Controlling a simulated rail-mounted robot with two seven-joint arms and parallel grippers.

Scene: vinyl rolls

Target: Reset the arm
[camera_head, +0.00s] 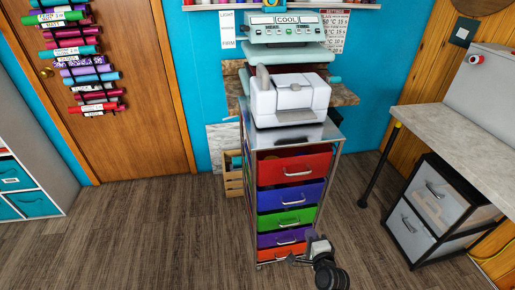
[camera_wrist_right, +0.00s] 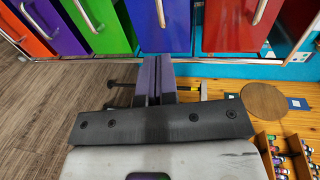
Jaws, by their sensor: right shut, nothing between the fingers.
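My right gripper (camera_head: 313,236) is in front of the lower drawers of the drawer cart (camera_head: 334,160), low in the head view. In the right wrist view its two fingers (camera_wrist_right: 153,68) are together, with nothing between them. Their tips point toward the coloured drawer fronts. The drawers look shut. My left gripper is not in either view.
A white machine (camera_head: 290,98) stands on the cart, with a heat press (camera_head: 287,30) behind it. A worktable (camera_head: 455,140) with a clear drawer unit (camera_head: 432,205) stands at right. Vinyl rolls (camera_head: 86,70) hang on the door at left. Wooden floor (camera_head: 150,240) is clear at left.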

